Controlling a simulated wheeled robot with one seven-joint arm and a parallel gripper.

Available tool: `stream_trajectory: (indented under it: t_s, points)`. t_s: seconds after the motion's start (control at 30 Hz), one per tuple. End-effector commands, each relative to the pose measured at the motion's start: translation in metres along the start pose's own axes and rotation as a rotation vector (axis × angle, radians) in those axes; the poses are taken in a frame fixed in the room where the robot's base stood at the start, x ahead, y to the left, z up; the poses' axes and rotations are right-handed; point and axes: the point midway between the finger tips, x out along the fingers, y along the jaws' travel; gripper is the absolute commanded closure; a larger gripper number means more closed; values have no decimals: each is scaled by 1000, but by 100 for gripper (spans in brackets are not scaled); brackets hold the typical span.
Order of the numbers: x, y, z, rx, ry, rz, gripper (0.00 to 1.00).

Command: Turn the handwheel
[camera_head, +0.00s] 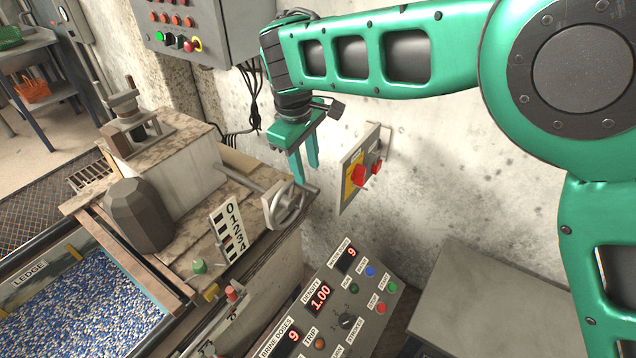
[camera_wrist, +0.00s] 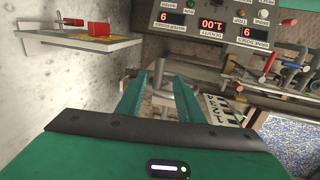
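The handwheel (camera_head: 275,215) is a light grey spoked wheel on the side of the machine, at the end of a horizontal shaft (camera_head: 240,180) in the head view. My gripper (camera_head: 306,174) points down at the wheel's upper right edge. Its two green fingers are apart. In the wrist view my gripper (camera_wrist: 160,85) is open, and a grey upright post (camera_wrist: 158,72), which looks like the wheel's handle, shows between the fingertips. I cannot tell whether the fingers touch it. My gripper body hides part of the wheel there.
A wall plate with a red switch (camera_head: 360,175) is close to the right of my gripper. A control console (camera_head: 335,300) with displays stands below. A number scale (camera_head: 227,228) is left of the wheel. A bin of blue-white pellets (camera_head: 80,310) lies at lower left.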

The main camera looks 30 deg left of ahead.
Motion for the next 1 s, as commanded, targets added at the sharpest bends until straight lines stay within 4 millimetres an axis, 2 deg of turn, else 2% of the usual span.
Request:
stream_trajectory:
  t_s: [0.1, 0.33, 0.5, 0.77, 0.8, 0.93, 1.0]
  points:
    - [23, 1, 2, 1, -4, -1, 66]
    - [52, 0, 1, 0, -2, -1, 66]
    - [60, 0, 1, 1, -1, -1, 66]
    - [61, 2, 2, 3, 0, -1, 66]
    - [61, 2, 2, 4, -1, -1, 71]
    - [61, 2, 2, 4, -1, 0, 100]
    - [61, 2, 3, 4, -1, 0, 100]
